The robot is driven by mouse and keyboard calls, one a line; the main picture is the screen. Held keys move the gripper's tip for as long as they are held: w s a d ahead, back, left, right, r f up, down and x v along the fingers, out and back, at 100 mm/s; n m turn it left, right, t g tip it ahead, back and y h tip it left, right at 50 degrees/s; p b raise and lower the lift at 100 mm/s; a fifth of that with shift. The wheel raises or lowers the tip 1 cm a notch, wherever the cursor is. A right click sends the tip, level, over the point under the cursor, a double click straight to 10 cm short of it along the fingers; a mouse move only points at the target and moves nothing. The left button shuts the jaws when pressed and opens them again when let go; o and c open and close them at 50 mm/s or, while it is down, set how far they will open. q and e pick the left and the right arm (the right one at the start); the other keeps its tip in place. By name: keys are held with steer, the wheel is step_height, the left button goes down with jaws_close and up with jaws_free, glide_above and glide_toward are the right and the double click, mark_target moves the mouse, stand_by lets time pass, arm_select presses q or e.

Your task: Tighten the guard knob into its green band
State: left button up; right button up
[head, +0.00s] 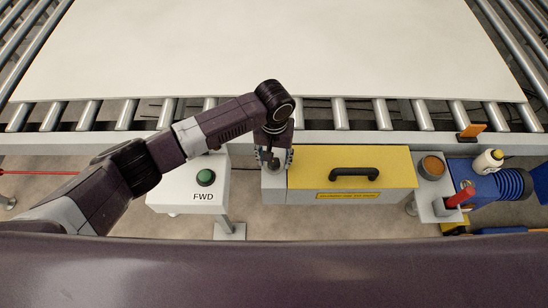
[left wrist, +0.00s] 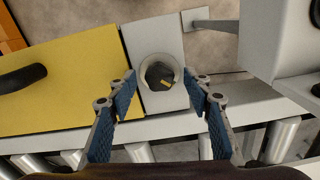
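The guard knob (left wrist: 160,76) is dark, with a yellow pointer mark, and sits in a round pale collar on a light grey block (left wrist: 155,40) beside the yellow guard cover (left wrist: 65,75). No green band can be made out around it. My left gripper (head: 274,162) is above this block in the head view, pointing down. In the left wrist view its two blue-padded fingers are spread on either side of the knob, with gaps between them and it. In the head view the gripper mostly hides the knob. My right gripper is not in view.
The yellow cover has a black handle (head: 354,174). A pedestal with a green FWD button (head: 205,177) stands to the left. At right are an orange-topped post (head: 432,166), a red lever (head: 461,197) and a white bottle (head: 488,161). A roller conveyor carries a large pale sheet (head: 270,50) behind.

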mark_target(274, 162)
arm_select(q)
steer(key=shift+r, duration=0.1)
step_height(274, 162, up, 12)
stand_by(0.5)
